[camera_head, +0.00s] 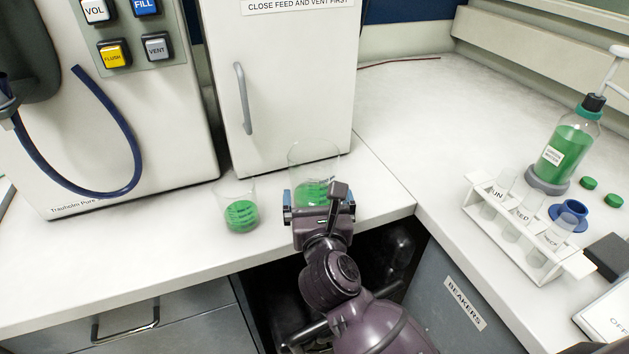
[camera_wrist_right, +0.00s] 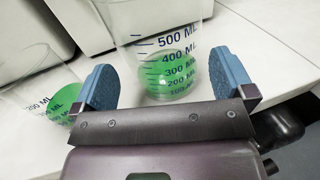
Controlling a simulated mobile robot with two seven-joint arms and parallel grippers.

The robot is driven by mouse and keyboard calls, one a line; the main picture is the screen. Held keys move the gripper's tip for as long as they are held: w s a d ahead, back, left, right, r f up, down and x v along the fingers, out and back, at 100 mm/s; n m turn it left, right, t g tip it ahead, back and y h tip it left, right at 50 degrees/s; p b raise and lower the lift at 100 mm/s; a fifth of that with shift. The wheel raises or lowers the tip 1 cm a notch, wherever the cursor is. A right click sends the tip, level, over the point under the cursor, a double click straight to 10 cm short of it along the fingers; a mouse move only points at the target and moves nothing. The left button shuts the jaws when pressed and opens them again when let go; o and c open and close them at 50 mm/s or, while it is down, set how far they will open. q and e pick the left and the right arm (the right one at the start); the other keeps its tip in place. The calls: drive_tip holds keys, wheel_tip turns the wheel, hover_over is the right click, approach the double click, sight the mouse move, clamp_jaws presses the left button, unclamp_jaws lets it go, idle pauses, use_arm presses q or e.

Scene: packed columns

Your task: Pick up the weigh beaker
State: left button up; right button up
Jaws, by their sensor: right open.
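Two clear beakers holding green liquid stand upright on the white counter; I cannot tell which one is called the weigh beaker. The larger beaker (camera_head: 313,160), marked up to 500 ML in the right wrist view (camera_wrist_right: 165,40), stands near the counter's front edge. The smaller beaker (camera_head: 240,212) stands to its left and also shows in the wrist view (camera_wrist_right: 40,85). My right gripper (camera_head: 319,203) is open at the larger beaker, its blue fingers (camera_wrist_right: 165,82) on either side of it. The gripper hides part of this beaker in the head view. My left gripper is not in view.
A white cabinet (camera_head: 280,80) with a handle stands close behind the beakers, and a machine with buttons (camera_head: 115,125) and a blue hose stands left. A tube rack (camera_head: 525,225) and a green bottle (camera_head: 565,145) are at right.

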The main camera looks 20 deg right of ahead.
drive_tip(key=shift+x, duration=2.55)
drive_tip(key=shift+f, duration=0.1)
drive_tip(key=shift+c, duration=0.5)
drive_tip(key=c, duration=0.6)
